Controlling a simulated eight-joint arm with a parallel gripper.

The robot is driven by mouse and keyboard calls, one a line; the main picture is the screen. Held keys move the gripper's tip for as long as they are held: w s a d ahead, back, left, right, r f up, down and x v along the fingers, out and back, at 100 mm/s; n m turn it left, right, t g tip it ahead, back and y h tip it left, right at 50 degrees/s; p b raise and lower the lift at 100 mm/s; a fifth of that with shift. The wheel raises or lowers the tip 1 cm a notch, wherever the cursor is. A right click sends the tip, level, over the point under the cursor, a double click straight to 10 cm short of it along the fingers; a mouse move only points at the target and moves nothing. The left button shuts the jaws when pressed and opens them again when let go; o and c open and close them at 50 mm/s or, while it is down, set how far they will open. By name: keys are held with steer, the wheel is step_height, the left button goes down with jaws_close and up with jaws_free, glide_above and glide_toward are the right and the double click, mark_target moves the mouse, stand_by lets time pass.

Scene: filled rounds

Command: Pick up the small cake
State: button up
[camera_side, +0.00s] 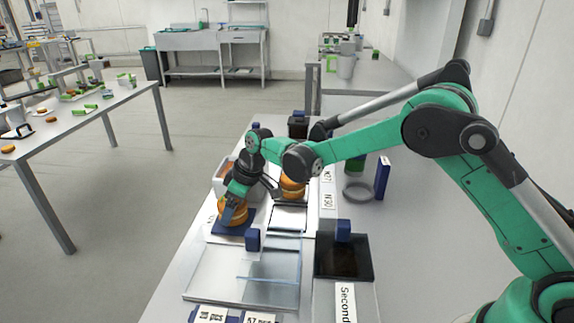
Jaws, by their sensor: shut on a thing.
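My gripper (237,192) points down over an orange-brown round cake (233,214) and is shut on it. The cake is low, at or just above a dark blue tray (222,228); whether they touch is not clear. The fingers partly hide the cake's top. A second orange-brown round cake (293,187) stands to the right, partly behind my wrist. I cannot tell clearly which of the two is smaller.
A clear flat plate (215,275) lies in front of the blue tray. A black tray (343,262) is at the right. A white bin (222,178) stands behind the gripper. A grey ring (357,191) and a blue upright block (382,177) are further right.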

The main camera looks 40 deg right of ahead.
step_height(320, 180, up, 18)
steer(key=m+h, duration=0.4)
steer(key=m, duration=0.7)
glide_above(362, 215)
steer(key=s, duration=0.1)
steer(key=shift+t, duration=0.3)
steer(key=f, duration=1.4)
steer(key=shift+s+a+f, duration=0.1)
steer(key=shift+s+a, duration=0.05)
steer(key=shift+a, duration=0.05)
steer(key=shift+f, duration=2.4)
